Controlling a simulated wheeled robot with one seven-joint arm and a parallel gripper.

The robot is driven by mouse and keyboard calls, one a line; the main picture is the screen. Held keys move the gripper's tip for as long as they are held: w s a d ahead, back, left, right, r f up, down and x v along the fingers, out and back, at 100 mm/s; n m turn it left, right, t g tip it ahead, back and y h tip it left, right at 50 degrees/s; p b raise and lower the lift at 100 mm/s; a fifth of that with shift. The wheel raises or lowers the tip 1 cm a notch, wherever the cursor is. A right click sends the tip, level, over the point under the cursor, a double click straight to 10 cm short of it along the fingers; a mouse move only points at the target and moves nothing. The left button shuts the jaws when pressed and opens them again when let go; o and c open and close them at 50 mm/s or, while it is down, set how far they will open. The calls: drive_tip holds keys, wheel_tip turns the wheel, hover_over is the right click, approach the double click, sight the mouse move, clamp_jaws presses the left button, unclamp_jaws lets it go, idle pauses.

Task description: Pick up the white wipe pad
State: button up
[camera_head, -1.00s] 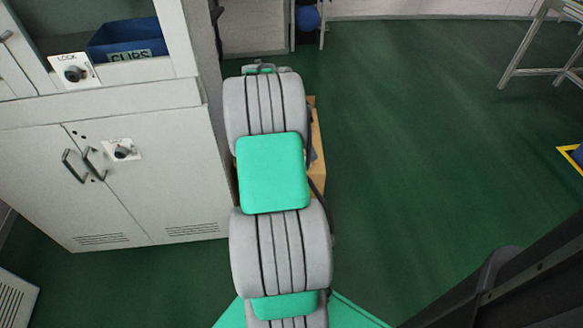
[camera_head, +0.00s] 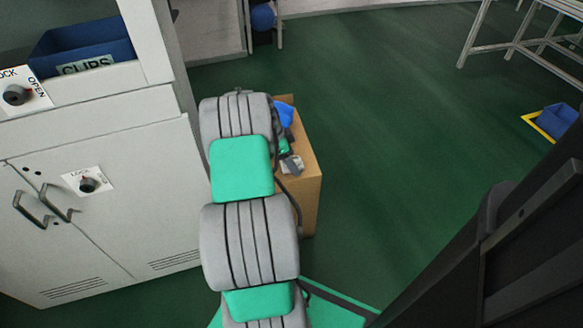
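I cannot make out the white wipe pad with certainty. A small pale grey-white thing (camera_head: 291,164) lies on top of the cardboard box, just right of my arm, too small to tell what it is. My arm, with grey links and green covers, stretches up the middle of the view and hides part of the box top. My gripper is not in view, so its opening and what it holds do not show.
The cardboard box (camera_head: 305,195) stands behind my arm, with blue (camera_head: 285,114) and green (camera_head: 283,146) things on top. A grey cabinet (camera_head: 105,235) with a blue CLIPS bin (camera_head: 85,46) is at left. A blue bin (camera_head: 556,119) sits at right. Green floor between is clear.

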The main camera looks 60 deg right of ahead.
sight(296, 158)
drive_tip(key=shift+s+d+f, duration=0.1)
drive_tip(key=shift+s+f, duration=0.05)
drive_tip(key=shift+f, duration=0.2)
drive_tip(key=shift+r, duration=0.1)
drive_tip(key=c, duration=1.4)
drive_tip(key=shift+r+p, duration=0.4)
drive_tip(key=shift+r, duration=0.15)
wheel_tip(296, 158, up, 3)
drive_tip(key=shift+p, duration=0.75)
drive_tip(key=a+r+p, duration=0.1)
drive_tip(key=a+r, duration=0.2)
drive_tip(key=a, duration=0.1)
drive_tip(key=s+a+r+p, duration=0.1)
drive_tip(key=a+r, duration=0.2)
drive_tip(key=a, duration=0.2)
drive_tip(key=s+a+r+p, duration=0.1)
drive_tip(key=a+r, duration=0.2)
drive_tip(key=a, duration=0.1)
drive_tip(key=shift+s+a+p, duration=0.15)
drive_tip(key=shift+a+p, duration=0.2)
drive_tip(key=shift+a, duration=0.05)
